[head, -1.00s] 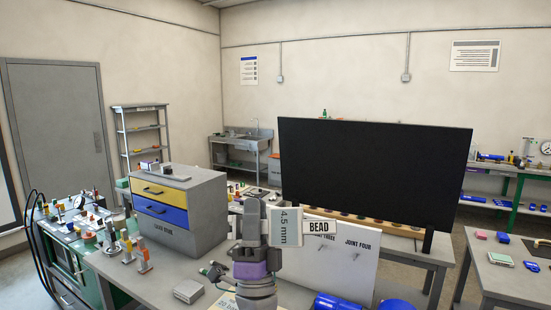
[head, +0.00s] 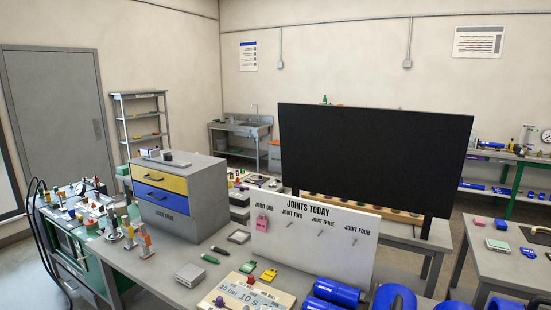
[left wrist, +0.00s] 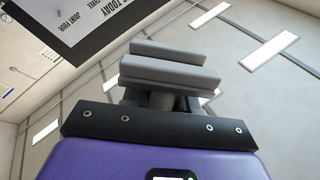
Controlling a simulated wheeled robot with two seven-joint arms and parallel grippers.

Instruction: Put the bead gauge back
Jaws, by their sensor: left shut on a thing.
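My left gripper (left wrist: 168,62) shows in the left wrist view, its two grey fingers close together above the purple wrist. It is shut on the bead gauge, which showed a "4.5 mm" plate and a "BEAD" tag in the earlier head view. The gauge cannot be made out now; it seems hidden by the fingers. Neither gripper is in the head view now. The joints board (head: 306,246) stands on the bench, with a pink tag (head: 262,223) under "JOINT ONE"; the hooks under the other joint names are bare.
A cabinet with yellow and blue drawers (head: 163,200) stands at the bench's left. A grey box (head: 190,276), yellow and green tags, a timer panel (head: 245,294) and blue pipes (head: 335,292) lie on the bench. A large black panel (head: 370,165) stands behind the board.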

